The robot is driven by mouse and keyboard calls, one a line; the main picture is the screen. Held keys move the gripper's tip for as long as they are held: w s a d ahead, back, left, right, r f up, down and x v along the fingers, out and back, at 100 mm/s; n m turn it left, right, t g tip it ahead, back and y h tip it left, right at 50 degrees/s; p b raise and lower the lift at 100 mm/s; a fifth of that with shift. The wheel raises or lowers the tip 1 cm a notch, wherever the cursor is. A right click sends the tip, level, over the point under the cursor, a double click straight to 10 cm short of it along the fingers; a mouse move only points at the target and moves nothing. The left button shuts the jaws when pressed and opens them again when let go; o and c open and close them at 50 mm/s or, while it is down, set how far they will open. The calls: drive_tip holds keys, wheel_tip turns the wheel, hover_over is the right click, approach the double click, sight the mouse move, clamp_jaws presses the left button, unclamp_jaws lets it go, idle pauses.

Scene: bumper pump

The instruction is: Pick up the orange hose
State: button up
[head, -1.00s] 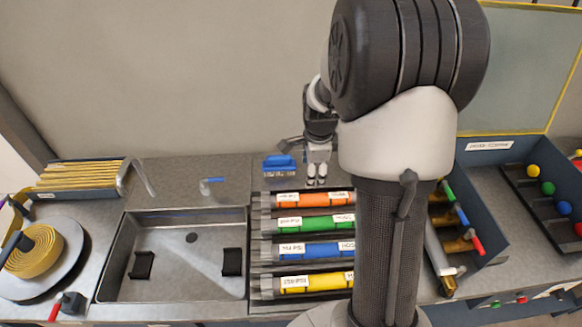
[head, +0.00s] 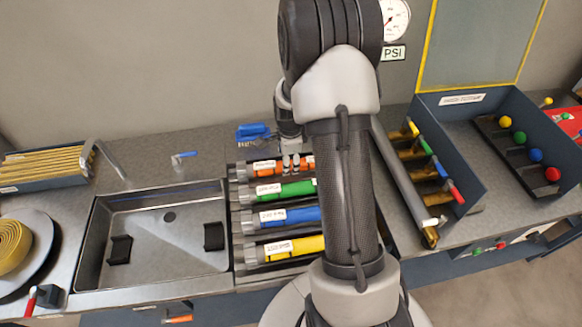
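The orange hose (head: 307,164) lies at the back of a rack of hoses, with silver couplings and a white label at its left end. Its right end is partly hidden by my arm. My gripper (head: 291,161) is at the orange hose, right of the label, with its two fingertips overlapping the hose in the head view. A narrow gap shows between the fingertips. I cannot tell whether they touch or grip the hose. The hose still appears to lie in its rack place.
Green (head: 297,188), blue (head: 302,215) and yellow (head: 305,244) hoses lie in front, in the same rack. A blue block-like item (head: 252,132) sits behind. A sink (head: 165,265) is left; a grey pipe (head: 400,175) and valve box (head: 470,150) are right.

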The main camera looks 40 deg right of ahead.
sight(291, 166)
drive_tip(key=f, duration=0.2)
drive_tip(key=f+b, duration=0.1)
drive_tip(key=f, duration=0.1)
drive_tip(key=shift+w+d, duration=0.25)
drive_tip(key=shift+w, duration=0.05)
drive_tip(key=shift+c, duration=0.3)
drive_tip(key=shift+r, duration=0.1)
clamp_jaws()
